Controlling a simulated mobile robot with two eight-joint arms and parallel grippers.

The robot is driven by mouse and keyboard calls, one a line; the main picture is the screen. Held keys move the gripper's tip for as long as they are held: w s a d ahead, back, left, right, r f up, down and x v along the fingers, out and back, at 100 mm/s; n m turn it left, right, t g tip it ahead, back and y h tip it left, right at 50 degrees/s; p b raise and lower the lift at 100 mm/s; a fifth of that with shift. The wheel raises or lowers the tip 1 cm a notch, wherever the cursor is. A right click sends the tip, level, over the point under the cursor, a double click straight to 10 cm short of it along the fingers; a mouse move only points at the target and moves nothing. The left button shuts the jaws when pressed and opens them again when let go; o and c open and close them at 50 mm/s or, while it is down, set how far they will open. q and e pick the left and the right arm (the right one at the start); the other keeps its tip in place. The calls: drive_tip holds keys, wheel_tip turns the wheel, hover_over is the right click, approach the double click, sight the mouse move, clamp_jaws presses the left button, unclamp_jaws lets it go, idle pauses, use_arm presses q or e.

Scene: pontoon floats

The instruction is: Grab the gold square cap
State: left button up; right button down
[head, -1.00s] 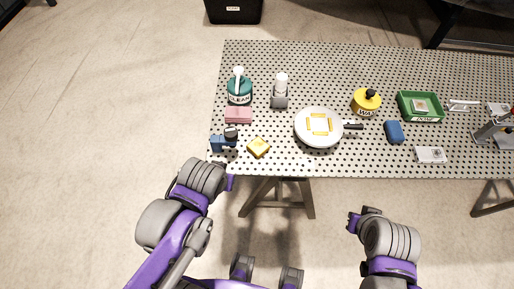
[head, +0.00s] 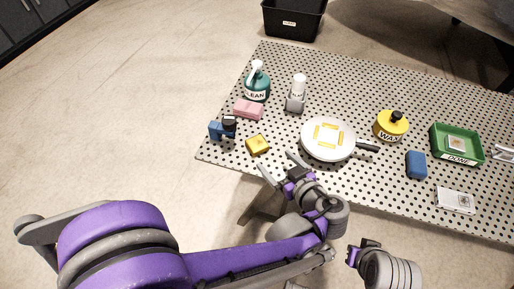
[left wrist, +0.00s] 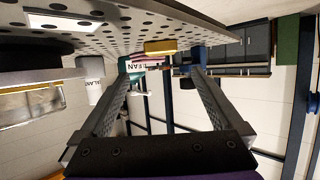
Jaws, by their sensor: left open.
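The gold square cap (head: 257,145) lies on the perforated table near its front left edge. It also shows in the left wrist view (left wrist: 160,47), beyond the fingers and roughly between them. My left gripper (head: 283,169) is open and empty at the table's front edge, to the right of and nearer than the cap, not touching it. Its two spread fingers show in the left wrist view (left wrist: 160,72). My right gripper (head: 358,252) is low in front of the table, away from the cap; its jaw opening is not clear.
Behind the cap are a pink block (head: 248,109), a blue clamp-like item (head: 222,129) and a spray bottle (head: 257,88). A round white pan (head: 320,147) with gold strips stands right of the cap. Further right are a yellow wax container (head: 391,126), blue block (head: 416,164) and green tray (head: 475,160).

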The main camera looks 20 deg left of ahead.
sight(258, 144)
use_arm(q)
drive_tip(key=b+x, duration=0.1)
drive_tip(key=x, duration=0.9)
drive_tip(key=shift+a, duration=0.15)
drive_tip(key=shift+r, duration=0.1)
drive_tip(key=c, duration=1.5)
